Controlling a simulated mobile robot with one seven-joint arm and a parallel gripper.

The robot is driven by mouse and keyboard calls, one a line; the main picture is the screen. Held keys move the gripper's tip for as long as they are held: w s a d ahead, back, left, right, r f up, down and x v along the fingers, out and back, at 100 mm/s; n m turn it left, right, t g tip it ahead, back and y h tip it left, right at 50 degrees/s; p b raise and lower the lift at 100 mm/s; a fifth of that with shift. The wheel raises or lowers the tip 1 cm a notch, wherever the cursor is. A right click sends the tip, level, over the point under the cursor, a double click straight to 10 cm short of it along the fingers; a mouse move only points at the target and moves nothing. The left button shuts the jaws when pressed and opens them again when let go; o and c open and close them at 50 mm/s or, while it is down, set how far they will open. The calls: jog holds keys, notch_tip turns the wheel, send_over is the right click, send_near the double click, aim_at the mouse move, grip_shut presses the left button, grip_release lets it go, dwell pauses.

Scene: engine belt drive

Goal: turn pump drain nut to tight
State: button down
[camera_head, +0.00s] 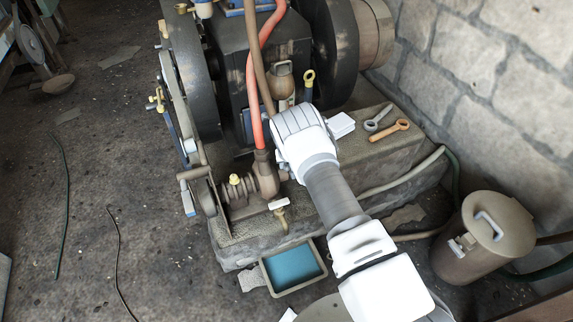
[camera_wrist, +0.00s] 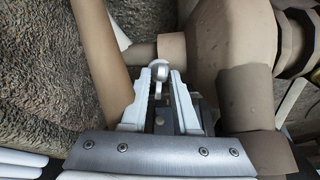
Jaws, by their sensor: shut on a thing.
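My gripper (camera_wrist: 161,82) is at the brown pump body (camera_wrist: 228,45) in the wrist view. Its two pale fingers are closed around a small silvery part with a rounded head, which I take to be the pump drain nut (camera_wrist: 158,75). The nut is beside a short brown pipe stub on the pump, and its lower part is partly hidden between the fingers. Its turn position cannot be read. In the head view the pump (camera_head: 265,172) stands on the stone plinth, just left of my white hand, which hides the fingertips and the nut.
A brass tap (camera_head: 281,217) sticks out at the plinth's front, above a tray of blue liquid (camera_head: 292,268). A red hose (camera_head: 252,85) rises from the pump. A lidded can (camera_head: 482,238) stands right.

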dwell(0.3)
jog(key=c, duration=1)
grip_release()
jog(key=shift+o, duration=0.2)
